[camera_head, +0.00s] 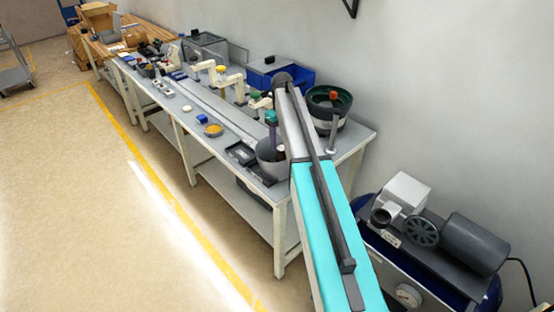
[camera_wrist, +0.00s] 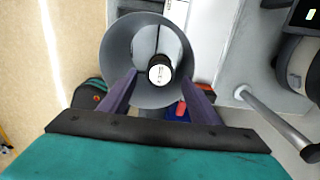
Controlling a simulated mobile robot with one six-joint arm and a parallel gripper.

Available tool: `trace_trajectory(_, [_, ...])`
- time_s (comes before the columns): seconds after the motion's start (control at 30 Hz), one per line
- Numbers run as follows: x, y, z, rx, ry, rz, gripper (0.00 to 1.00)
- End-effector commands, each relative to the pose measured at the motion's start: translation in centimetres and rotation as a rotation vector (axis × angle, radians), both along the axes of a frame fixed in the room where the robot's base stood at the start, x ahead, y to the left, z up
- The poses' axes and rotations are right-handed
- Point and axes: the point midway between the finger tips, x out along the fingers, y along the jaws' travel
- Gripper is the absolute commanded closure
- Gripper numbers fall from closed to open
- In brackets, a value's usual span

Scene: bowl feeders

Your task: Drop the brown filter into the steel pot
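The steel pot (camera_head: 268,160) is a grey, flared vessel at the near end of the bench. In the wrist view it shows from above as a grey cone-shaped pot (camera_wrist: 118,50). A pale cylinder (camera_wrist: 160,70) with a dark-ringed end lies inside it. My gripper (camera_wrist: 158,80) has a teal body and two purple fingers spread apart over the pot, with nothing seen pinched between them. In the head view my gripper (camera_head: 270,138) points down at the pot. I cannot make out a clearly brown filter; a small brown cylinder (camera_head: 134,37) lies at the bench's far end.
The long grey bench (camera_head: 180,100) holds several machines and small parts. A green-lined bowl feeder (camera_head: 318,104) and blue bin (camera_head: 290,78) stand behind the pot. A compressor (camera_head: 470,245) sits at the right.

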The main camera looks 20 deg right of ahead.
Motion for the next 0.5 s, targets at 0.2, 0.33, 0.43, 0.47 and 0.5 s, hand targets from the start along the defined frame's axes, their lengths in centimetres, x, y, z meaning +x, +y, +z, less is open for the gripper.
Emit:
trace_trajectory(0.2, [0.04, -0.05, 0.00, -0.002, -0.001, 0.000, 0.39])
trace_trajectory(0.33, [0.06, -0.07, 0.09, -0.003, -0.001, 0.000, 0.39])
trace_trajectory(0.43, [0.09, -0.09, 0.40, -0.003, -0.002, 0.000, 0.39])
trace_trajectory(0.47, [0.10, -0.09, 0.55, -0.003, -0.002, 0.000, 0.39])
trace_trajectory(0.5, [0.12, -0.10, 0.79, -0.004, -0.003, 0.000, 0.39])
